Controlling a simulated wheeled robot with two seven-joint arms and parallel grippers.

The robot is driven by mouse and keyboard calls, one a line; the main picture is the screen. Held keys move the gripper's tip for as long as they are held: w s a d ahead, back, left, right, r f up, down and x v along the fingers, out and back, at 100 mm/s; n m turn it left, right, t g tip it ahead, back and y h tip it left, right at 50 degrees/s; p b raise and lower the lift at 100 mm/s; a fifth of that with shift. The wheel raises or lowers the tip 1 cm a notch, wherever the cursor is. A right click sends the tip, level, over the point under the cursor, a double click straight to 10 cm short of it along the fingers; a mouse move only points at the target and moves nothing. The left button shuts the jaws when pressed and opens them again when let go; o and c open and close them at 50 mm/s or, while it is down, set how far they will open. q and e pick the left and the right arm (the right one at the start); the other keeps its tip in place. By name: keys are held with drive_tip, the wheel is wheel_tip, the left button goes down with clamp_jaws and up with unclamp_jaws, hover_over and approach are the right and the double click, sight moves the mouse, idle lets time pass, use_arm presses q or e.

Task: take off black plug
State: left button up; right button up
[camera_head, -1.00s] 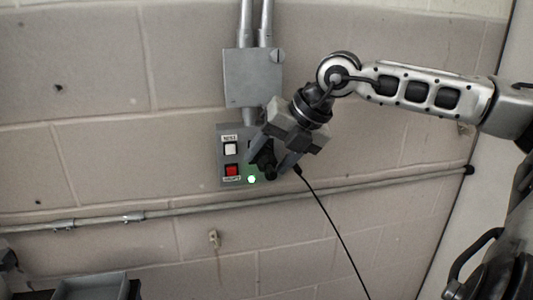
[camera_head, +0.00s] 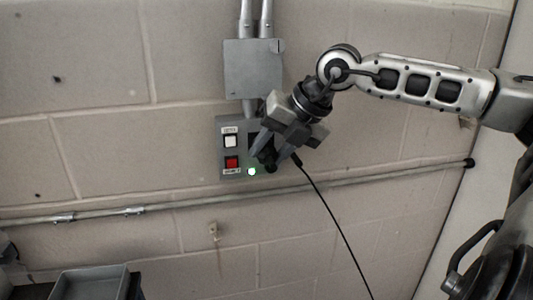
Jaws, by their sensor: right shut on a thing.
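The black plug (camera_head: 267,158) is at the right side of the grey wall box (camera_head: 224,168), partly hidden by my right gripper. My right gripper (camera_head: 272,157) comes in from the upper right and is shut on the plug, one finger on each side. A black cable (camera_head: 330,217) runs from beside the gripper down to the bottom edge. Whether the plug is still seated in the box cannot be told, as the fingers cover that spot. The box carries a white switch (camera_head: 230,141), a red switch (camera_head: 231,162) and a lit green lamp (camera_head: 252,171). My left gripper is not in view.
A grey junction box (camera_head: 252,66) with conduits sits above the wall box. A horizontal pipe (camera_head: 180,207) crosses the wall below. A grey tray (camera_head: 92,284) stands at the lower left. The wall left of the box is clear.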

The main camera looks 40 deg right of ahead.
sight(273, 160)
drive_tip(key=shift+s+a+b, duration=0.25)
drive_tip(key=shift+s+b, duration=0.15)
drive_tip(key=shift+s+a+b, duration=0.2)
drive_tip(key=shift+s+b, duration=0.15)
drive_tip(key=shift+b, duration=0.25)
drive_tip(key=shift+s+a+f+b, duration=0.1)
drive_tip(key=shift+s+b, duration=0.1)
drive_tip(key=shift+b, duration=0.15)
drive_tip(key=shift+s, duration=0.1)
drive_tip(key=shift+s+a+b, duration=0.2)
drive_tip(key=shift+s+b, duration=0.05)
drive_tip(key=shift+b, duration=0.35)
drive_tip(key=shift+s+a, duration=0.1)
drive_tip(key=shift+s, duration=0.1)
drive_tip(key=s+a+b, duration=0.1)
drive_tip(key=s+b, duration=0.1)
drive_tip(key=s+a+b, duration=0.1)
drive_tip(key=s+b, duration=0.1)
drive_tip(key=shift+s+a+b, duration=0.15)
drive_tip(key=shift+a+b, duration=0.05)
drive_tip(key=shift+b, duration=0.2)
